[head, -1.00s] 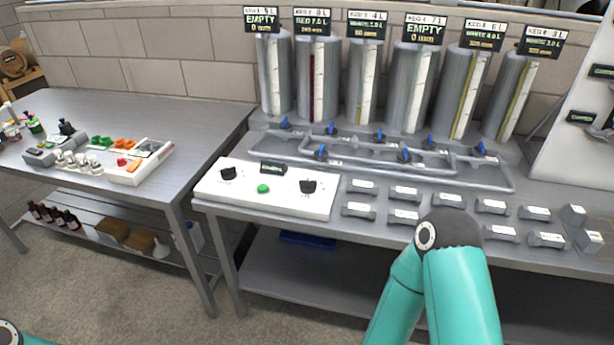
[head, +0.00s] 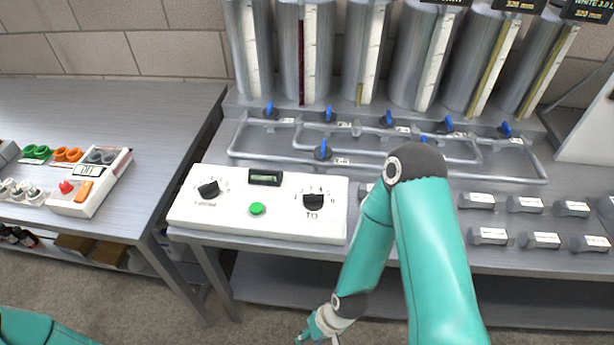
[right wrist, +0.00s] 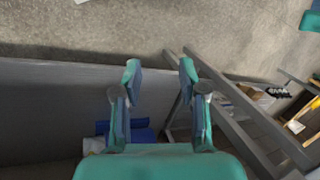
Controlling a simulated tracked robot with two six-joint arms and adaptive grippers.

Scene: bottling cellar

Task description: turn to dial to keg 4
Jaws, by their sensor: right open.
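The TO dial (head: 314,201) is a black knob at the right end of a white control box (head: 200,217) on the steel bench. Small marks circle it; I cannot read which its pointer is at. The FROM dial (head: 209,189) is a like black knob at the left end. A green button (head: 257,209) and a small dark display (head: 265,177) lie between them. My right gripper (head: 318,338) is low in front of the bench, partly cut off by the picture's bottom edge. In the right wrist view it (right wrist: 159,78) is open and empty. My left gripper is out of view.
Steel kegs (head: 302,60) stand behind pipes with blue-handled valves (head: 323,152). Grey labelled blocks (head: 525,204) lie right of the box. A blue item (right wrist: 125,130) is under the bench.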

